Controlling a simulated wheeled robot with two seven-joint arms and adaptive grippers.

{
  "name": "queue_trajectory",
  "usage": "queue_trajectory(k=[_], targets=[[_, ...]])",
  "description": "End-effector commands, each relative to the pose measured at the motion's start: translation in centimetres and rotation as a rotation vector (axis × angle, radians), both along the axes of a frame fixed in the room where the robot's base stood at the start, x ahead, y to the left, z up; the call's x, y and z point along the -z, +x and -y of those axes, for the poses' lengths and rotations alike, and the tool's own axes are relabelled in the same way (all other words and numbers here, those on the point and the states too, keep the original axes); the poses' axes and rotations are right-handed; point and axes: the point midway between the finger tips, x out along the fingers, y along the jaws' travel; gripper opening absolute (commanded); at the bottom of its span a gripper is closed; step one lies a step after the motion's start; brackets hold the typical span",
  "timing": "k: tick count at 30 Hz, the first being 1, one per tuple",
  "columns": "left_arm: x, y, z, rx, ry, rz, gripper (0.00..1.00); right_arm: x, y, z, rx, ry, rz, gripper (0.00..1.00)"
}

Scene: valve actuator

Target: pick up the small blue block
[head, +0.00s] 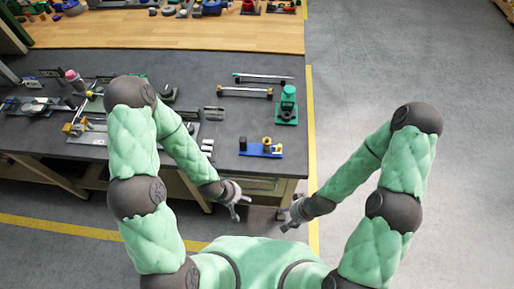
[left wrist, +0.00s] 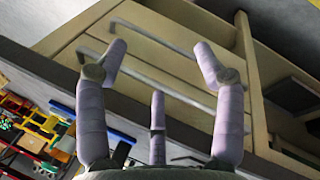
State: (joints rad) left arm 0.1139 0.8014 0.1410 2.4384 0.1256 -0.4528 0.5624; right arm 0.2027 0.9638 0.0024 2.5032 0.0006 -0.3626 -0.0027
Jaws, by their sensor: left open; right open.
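A small blue block (head: 262,151) lies flat on the dark workbench near its front right corner, with a black piece and a yellow piece standing on it. My left gripper (head: 240,208) is open and empty, in front of the bench's front edge, below and left of the block and apart from it. In the left wrist view its spread fingers (left wrist: 160,72) have nothing between them. My right gripper (head: 284,218) is open and empty, off the bench's front right corner. I cannot pick out the block in the left wrist view.
A green fixture (head: 287,107) stands behind the block, near two rods. Tools and parts crowd the left of the dark bench (head: 200,65). Drawers (left wrist: 160,50) under the bench face my left gripper. Open floor (head: 400,60) lies right of the yellow line.

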Motion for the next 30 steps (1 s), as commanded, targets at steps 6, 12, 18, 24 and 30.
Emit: queue_trajectory(k=[6,12,18,24,30], targets=[[-2.3,3.1,-0.2,-0.388,-0.056,0.015,0.69,0.0,0.0,0.0,0.000,0.000,0.000,0.58],[-4.5,5.5,-0.3,-0.744,-0.150,0.032,0.69,0.0,0.0,0.0,0.000,0.000,0.000,0.58],[-7.0,7.6,-0.3,-1.088,-0.284,0.048,0.69,0.0,0.0,0.0,0.000,0.000,0.000,0.58],[-9.5,9.4,-0.3,-1.419,-0.460,0.057,0.69,0.0,0.0,0.0,0.000,0.000,0.000,0.58],[-12.2,10.9,-0.3,-1.724,-0.672,0.048,0.69,0.0,0.0,0.0,0.000,0.000,0.000,0.58]])
